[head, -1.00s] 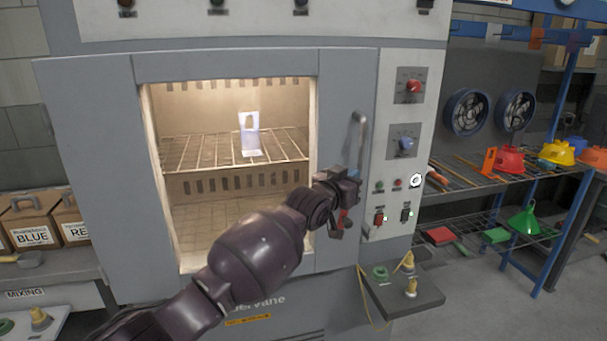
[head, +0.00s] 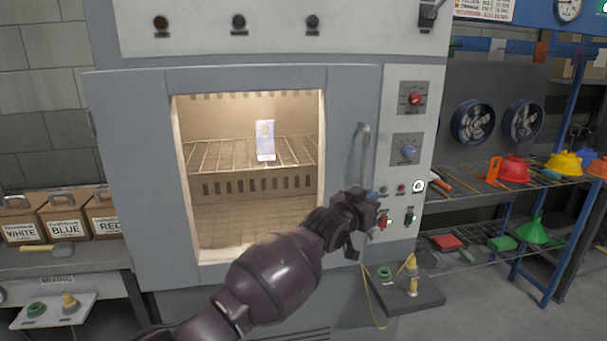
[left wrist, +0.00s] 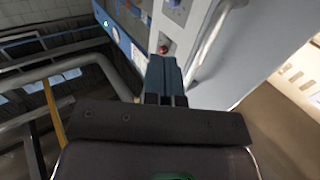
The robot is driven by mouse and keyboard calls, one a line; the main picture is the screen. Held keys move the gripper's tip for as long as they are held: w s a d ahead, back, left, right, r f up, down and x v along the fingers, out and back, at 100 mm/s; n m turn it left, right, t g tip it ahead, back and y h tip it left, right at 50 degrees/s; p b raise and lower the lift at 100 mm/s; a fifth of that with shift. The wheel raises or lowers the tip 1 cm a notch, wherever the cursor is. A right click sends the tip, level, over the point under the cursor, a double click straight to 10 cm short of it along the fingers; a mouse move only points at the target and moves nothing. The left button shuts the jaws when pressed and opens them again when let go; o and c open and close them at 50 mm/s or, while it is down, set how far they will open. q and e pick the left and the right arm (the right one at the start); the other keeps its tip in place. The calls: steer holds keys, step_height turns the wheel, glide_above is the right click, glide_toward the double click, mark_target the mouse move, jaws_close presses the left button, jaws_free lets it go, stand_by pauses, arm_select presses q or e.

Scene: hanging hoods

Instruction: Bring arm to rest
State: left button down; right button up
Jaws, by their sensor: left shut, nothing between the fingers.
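My left arm reaches in from the bottom of the head view. Its gripper (head: 366,203) is in front of the oven's control panel (head: 402,165), below and right of the door handle (head: 365,148). In the left wrist view the gripper's fingers (left wrist: 165,75) are together with nothing between them, near the door handle (left wrist: 208,40). The oven door (head: 350,200) looks closed, with a lit chamber behind its window. A pale, translucent item (head: 265,142) stands on the wire rack inside. My right gripper is not in view.
A small shelf (head: 400,295) with a green ring and yellowish fittings juts out below the panel. A rack (head: 520,180) with funnels and tools stands at right. Labelled boxes (head: 62,222) sit on a bench at left, with a white tray (head: 55,310) below them.

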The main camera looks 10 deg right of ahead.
arm_select(q)
steer(key=s+a+r+m+t+h, duration=0.1)
steer(key=s+a+r+t, duration=0.1)
steer(key=a+r, duration=0.35)
steer(key=s+a+f+n+t+y, duration=0.2)
steer(key=s+a+f+n+y, duration=0.15)
steer(key=a+f, duration=0.85)
steer(key=s+a+f+n+t+y, duration=0.1)
steer(key=s+a+f+n+y, duration=0.4)
steer(key=a, duration=1)
steer(key=s+a+f+g+y, duration=0.1)
steer(key=s+a+f+y, duration=0.1)
steer(key=s+a+f, duration=0.4)
steer(key=s+a+f+n+g+y, duration=0.1)
steer(key=s+a+f+g+y, duration=0.1)
steer(key=s+a+f, duration=0.5)
steer(key=s+a+f+g+y, duration=0.2)
steer(key=s+a+f, duration=0.4)
steer(key=s+f, duration=0.6)
steer(key=s, duration=0.4)
steer(key=shift+s+a+f+n, duration=0.15)
steer(key=shift+s+a+n, duration=0.2)
steer(key=shift+a, duration=0.05)
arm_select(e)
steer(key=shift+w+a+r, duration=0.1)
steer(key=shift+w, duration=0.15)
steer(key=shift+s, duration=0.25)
